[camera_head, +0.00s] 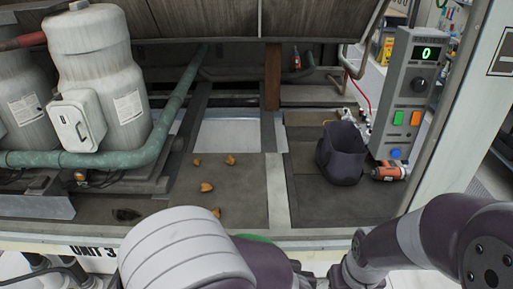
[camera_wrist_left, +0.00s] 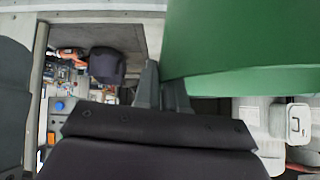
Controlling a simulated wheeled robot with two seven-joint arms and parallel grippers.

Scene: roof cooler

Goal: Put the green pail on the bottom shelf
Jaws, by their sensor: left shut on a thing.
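The green pail (camera_wrist_left: 245,45) fills the upper right of the left wrist view, close to the camera. My left gripper (camera_wrist_left: 163,88) is shut on its edge, with the two grey fingers close together. In the head view only a thin green strip of the pail (camera_head: 256,238) shows behind my left arm, which hides the rest and the left gripper. My right arm comes in at the lower right of the head view; its gripper is out of sight. I cannot pick out a bottom shelf for certain in either view.
Several orange-brown scraps (camera_head: 206,187) lie on the floor panel. White tanks (camera_head: 100,75) and a green pipe (camera_head: 120,158) fill the left. A control box (camera_head: 405,95) stands at right.

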